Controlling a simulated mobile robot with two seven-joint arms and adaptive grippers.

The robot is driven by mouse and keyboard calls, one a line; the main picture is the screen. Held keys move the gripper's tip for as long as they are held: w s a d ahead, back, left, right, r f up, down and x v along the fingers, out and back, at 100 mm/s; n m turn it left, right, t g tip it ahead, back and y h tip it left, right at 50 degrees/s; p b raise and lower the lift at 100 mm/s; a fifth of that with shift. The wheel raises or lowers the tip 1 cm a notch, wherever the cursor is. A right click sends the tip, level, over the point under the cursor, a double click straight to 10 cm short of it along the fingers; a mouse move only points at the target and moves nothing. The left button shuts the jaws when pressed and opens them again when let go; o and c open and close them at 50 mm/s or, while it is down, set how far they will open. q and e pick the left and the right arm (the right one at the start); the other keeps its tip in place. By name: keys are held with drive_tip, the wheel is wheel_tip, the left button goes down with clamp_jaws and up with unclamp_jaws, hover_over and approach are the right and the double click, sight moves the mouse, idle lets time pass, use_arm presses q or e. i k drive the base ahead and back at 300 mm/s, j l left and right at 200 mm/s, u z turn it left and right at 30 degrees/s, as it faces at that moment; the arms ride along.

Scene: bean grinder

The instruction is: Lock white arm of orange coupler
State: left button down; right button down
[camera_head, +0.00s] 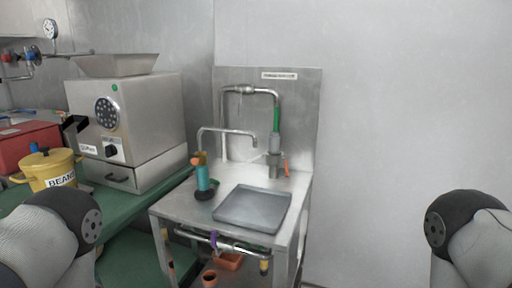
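A small orange part (286,168) sticks out beside a grey vertical fitting (274,152) at the back right of the steel stand. A white or pale piece lies near the fitting, but it is too small to tell whether it is a coupler arm or how it is set. More orange-brown parts are low in the stand, one under the front pipe (229,262) and a cup-like one (210,278). I cannot tell which of these is the orange coupler. Neither gripper is in view; only rounded links of my arms show at the lower left and lower right.
The steel stand (180,208) carries a grey tray (252,208), a teal bottle-like object (203,178) and a bent metal tap (228,131). A grinder (152,110) and a yellow BEANS pot (50,168) stand on the green bench at left. Right of the stand is bare wall.

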sight(250, 161)
drive_tip(key=i+j+z, duration=0.15)
drive_tip(key=i+z, duration=0.25)
drive_tip(key=i+j+z, duration=0.35)
drive_tip(key=i, duration=0.25)
